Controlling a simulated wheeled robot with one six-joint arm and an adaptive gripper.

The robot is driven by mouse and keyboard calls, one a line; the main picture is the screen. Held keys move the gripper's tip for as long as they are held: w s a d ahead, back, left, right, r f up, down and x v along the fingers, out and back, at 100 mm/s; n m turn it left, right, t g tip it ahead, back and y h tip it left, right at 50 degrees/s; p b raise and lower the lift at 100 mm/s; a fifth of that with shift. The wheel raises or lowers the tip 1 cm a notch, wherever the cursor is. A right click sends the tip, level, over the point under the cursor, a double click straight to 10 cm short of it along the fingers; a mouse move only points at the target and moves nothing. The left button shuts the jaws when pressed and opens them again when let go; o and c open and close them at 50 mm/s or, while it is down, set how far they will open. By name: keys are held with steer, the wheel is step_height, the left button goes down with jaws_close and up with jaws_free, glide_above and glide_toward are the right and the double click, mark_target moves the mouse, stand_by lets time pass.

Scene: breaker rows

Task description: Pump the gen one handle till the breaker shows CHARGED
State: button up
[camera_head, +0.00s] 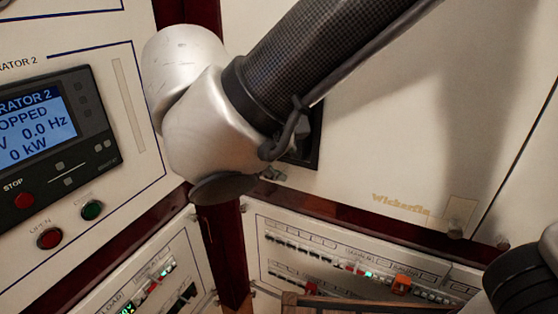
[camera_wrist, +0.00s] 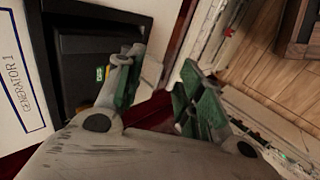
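The gen one breaker (camera_wrist: 75,55) is a black unit in a black frame on a cream panel, at the left of the wrist view. A "GENERATOR 1" label (camera_wrist: 20,85) is beside it. A small green and yellow indicator (camera_wrist: 100,73) shows on its face, too small to read. My gripper (camera_wrist: 160,72) has its two green-padded fingers apart with nothing visible between them. The left finger overlaps the breaker's edge in the picture; I cannot tell whether it touches. The handle cannot be made out clearly. In the head view my arm hides the gripper and most of a dark panel opening (camera_head: 312,150).
Lower panels with breaker rows (camera_head: 330,262) run along the bottom. Dark red posts (camera_head: 228,245) separate the panels. Wooden floor (camera_wrist: 262,45) shows at the right of the wrist view.

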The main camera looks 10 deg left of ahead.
steer(key=v, duration=0.9)
